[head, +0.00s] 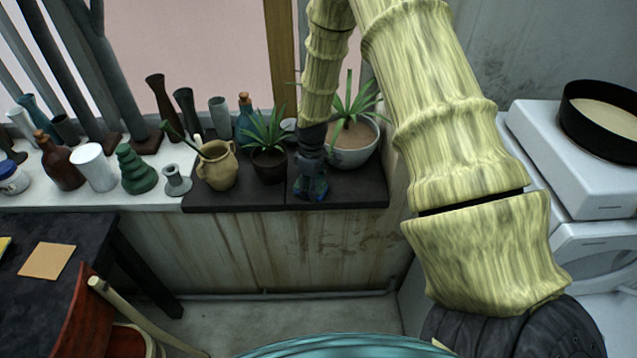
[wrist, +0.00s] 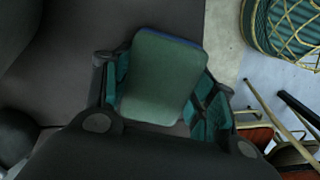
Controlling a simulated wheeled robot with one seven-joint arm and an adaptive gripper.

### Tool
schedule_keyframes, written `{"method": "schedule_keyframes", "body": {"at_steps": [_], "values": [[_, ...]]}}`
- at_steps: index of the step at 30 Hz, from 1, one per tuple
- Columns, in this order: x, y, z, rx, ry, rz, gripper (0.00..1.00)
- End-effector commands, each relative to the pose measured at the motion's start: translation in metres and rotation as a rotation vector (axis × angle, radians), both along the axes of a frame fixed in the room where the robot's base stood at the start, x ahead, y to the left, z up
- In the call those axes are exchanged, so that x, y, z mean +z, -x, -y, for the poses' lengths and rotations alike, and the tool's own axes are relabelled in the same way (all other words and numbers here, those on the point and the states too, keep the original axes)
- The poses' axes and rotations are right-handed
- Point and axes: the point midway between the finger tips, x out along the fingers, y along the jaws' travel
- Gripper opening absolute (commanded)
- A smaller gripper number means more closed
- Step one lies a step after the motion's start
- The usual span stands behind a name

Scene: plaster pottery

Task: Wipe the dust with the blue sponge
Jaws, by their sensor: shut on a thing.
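My gripper (head: 311,183) is over the front part of a dark ledge slab (head: 360,191), in front of the potted plants. In the wrist view, my gripper (wrist: 162,92) is shut on a block-shaped sponge (wrist: 160,80), its teal-lined fingers on either side. The sponge's broad face looks green, with a blue edge along the top. In the head view only a small bluish part shows at the gripper, so I cannot tell whether the sponge touches the slab. I cannot make out any distinct dust on the dark surface.
Several vases line the ledge leftward. A white kiln-like unit (head: 570,150) stands right. The slab's front strip is clear.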

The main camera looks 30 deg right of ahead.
Motion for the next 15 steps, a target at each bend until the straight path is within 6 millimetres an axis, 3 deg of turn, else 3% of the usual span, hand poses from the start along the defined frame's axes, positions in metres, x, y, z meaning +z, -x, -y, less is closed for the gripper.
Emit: {"method": "schedule_keyframes", "body": {"at_steps": [9,11,13,15], "values": [[0.001,0.001,-0.019,-0.007,0.000,-0.004,0.27],[0.007,0.001,-0.018,-0.008,0.000,-0.003,0.27],[0.027,-0.001,-0.018,-0.007,0.000,0.001,0.27],[0.029,0.001,-0.018,-0.008,0.000,-0.002,0.27]]}}
